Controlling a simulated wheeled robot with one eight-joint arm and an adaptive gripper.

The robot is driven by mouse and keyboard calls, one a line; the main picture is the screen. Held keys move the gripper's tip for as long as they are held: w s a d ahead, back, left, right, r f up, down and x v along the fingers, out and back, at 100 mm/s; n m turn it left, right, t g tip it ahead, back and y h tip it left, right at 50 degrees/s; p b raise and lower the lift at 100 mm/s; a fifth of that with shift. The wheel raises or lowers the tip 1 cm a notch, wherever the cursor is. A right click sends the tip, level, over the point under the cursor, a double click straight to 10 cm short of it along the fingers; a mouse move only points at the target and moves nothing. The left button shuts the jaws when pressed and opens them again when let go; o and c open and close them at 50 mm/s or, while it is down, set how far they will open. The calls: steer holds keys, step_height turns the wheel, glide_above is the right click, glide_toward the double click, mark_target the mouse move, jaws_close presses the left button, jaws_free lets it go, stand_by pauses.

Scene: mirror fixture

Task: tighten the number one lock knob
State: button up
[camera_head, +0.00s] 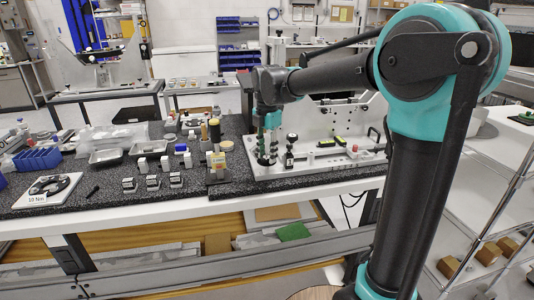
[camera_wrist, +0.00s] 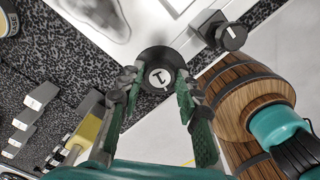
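The number one lock knob (camera_wrist: 158,77) is a round black knob with a white disc marked 1, facing the wrist camera. My gripper (camera_wrist: 157,80) has its two green-padded fingers on either side of this knob, tips near its left and right edges; whether they touch it is not clear. In the head view my gripper (camera_head: 267,148) points straight down at the left front of the white fixture plate (camera_head: 318,158), and its fingers largely hide the knob there. A second dark knob (camera_wrist: 232,37) with a white line stands to the right; it also shows in the head view (camera_head: 290,145).

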steer(key=c, duration=0.3)
